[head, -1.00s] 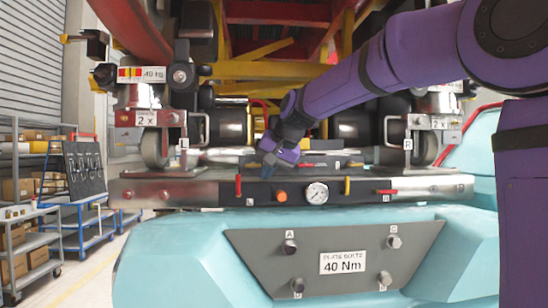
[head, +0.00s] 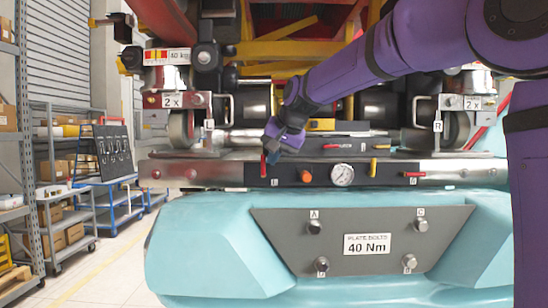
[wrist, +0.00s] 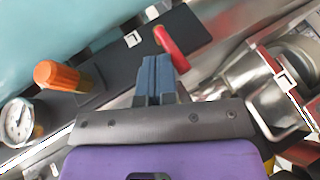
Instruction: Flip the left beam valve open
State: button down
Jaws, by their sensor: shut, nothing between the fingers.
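The left beam valve is a red lever (head: 263,166) at the left end of the dark panel, by the label L. It stands roughly upright in the head view. In the wrist view the red lever (wrist: 172,48) lies just beyond and to the right of my fingertips. My gripper (head: 271,154) is shut and empty, pointing down at the panel right beside the lever's top. Its blue fingers (wrist: 155,75) are together in the wrist view. I cannot tell whether they touch the lever.
An orange knob (head: 307,177) and a round gauge (head: 342,175) sit right of the lever. A yellow lever (head: 373,168) stands farther right, then a horizontal red lever (head: 413,174). A metal beam (head: 195,173) carries the panel. Shelves (head: 65,200) stand at left.

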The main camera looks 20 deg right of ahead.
jog(key=shift+w+a+r+g+h, duration=0.1)
jog(key=shift+a+r+g+h, duration=0.05)
jog(key=shift+a+g+h, duration=0.3)
jog(key=h, duration=0.1)
jog(key=a+n+h, duration=0.1)
jog(key=h, duration=0.1)
jog(key=shift+w+a+r+g, duration=0.15)
jog(key=shift+w+a+g, duration=0.15)
jog(key=shift+g, duration=0.05)
jog(key=a+h, duration=0.1)
jog(key=n+g+h, duration=0.1)
jog(key=h, duration=0.1)
jog(key=a+h, duration=0.1)
jog(key=shift+w+a+f+n+h, duration=0.3)
jog(key=shift+w+h, duration=0.05)
jog(key=shift+w, duration=0.05)
jog(key=h, duration=0.1)
jog(key=a+h, duration=0.1)
jog(key=f+g+h, duration=0.1)
jog(key=shift+w+a+n, duration=0.25)
jog(key=shift+n, duration=0.15)
jog(key=shift+a+f, duration=0.15)
jog(key=shift+f, duration=0.15)
